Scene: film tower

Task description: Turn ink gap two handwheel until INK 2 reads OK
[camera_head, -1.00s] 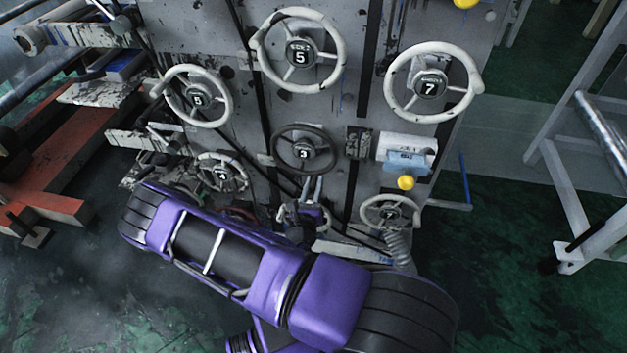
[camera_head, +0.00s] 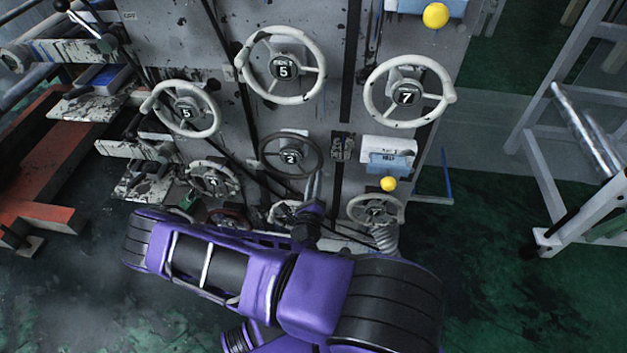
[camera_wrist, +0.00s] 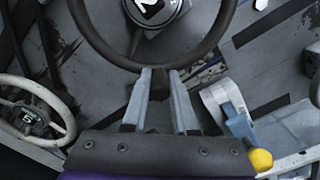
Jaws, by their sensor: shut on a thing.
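The dark handwheel (camera_head: 263,153) sits low in the middle of the grey machine face. Its hub plate appears to read 2 and looks tilted in the wrist view. The wheel's dark rim (camera_wrist: 100,45) crosses the wrist view. My gripper (camera_head: 316,180) is at the lower right of this wheel in the head view. My purple arm hides part of the machine below. I cannot read an INK 2 status in any view.
Pale handwheels surround the dark one, including one marked 5 (camera_head: 281,32) above and one marked 7 (camera_head: 371,95) at upper right. A pale box (camera_head: 389,147) with a yellow knob (camera_head: 388,184) sticks out to the right. A small wheel (camera_head: 352,208) and a coiled spring are close below.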

